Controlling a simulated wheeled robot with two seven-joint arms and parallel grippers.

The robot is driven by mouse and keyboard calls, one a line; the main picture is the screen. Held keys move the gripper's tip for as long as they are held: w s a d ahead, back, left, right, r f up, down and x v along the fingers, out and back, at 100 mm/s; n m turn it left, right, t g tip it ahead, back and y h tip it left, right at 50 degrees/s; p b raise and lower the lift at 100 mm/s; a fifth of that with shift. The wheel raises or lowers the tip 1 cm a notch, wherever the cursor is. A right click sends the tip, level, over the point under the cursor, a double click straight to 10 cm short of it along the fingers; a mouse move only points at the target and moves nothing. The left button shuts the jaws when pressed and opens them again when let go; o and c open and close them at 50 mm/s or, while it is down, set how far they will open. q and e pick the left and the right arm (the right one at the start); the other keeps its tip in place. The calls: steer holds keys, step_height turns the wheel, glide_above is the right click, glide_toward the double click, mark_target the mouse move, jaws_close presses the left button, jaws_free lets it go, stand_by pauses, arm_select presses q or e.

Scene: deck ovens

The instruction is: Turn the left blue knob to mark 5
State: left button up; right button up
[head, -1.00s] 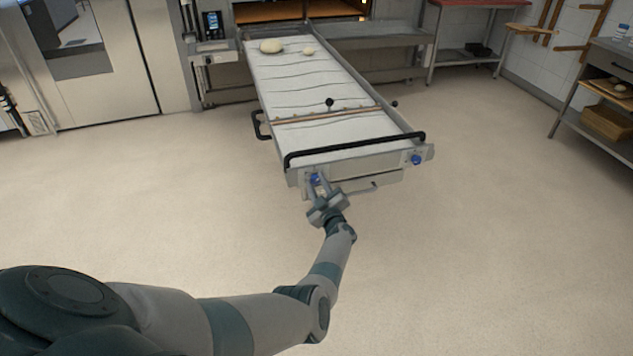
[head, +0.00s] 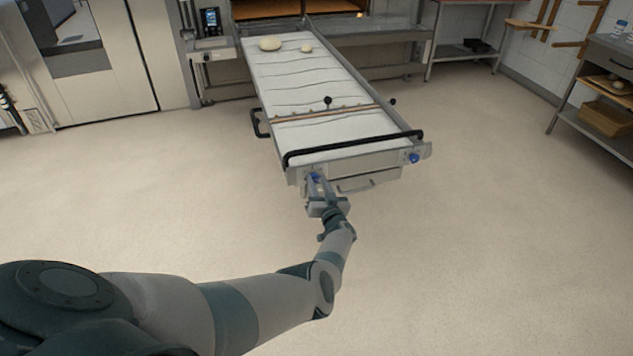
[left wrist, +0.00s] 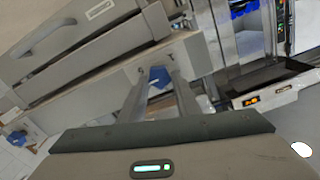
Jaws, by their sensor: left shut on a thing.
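The left blue knob (head: 315,176) is on the left end of the front panel of the long white-topped loader (head: 340,132). My left gripper (head: 318,184) reaches it from the front, with its jaws shut on the knob. In the left wrist view the knob (left wrist: 158,77) shows between the two fingers (left wrist: 158,88), with a pale line on its face. The right blue knob (head: 414,158) is at the panel's other end, untouched. My right gripper is not in view.
A black bar handle (head: 355,147) runs above the panel, and a grey pull handle (head: 355,186) is below it. Two pieces of dough (head: 270,44) lie at the loader's far end. The floor (head: 180,200) around is clear.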

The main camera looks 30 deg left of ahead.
arm_select(q)
steer(key=m, duration=0.3)
steer(key=shift+d+f+m, duration=0.15)
steer(key=shift+m, duration=1.45)
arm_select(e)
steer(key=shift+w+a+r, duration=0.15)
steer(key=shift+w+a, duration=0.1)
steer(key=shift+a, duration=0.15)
arm_select(q)
steer(key=shift+m, duration=0.3)
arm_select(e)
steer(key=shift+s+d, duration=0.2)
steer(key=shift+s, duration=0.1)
arm_select(q)
steer(key=o, duration=1)
steer(key=shift+o, duration=0.2)
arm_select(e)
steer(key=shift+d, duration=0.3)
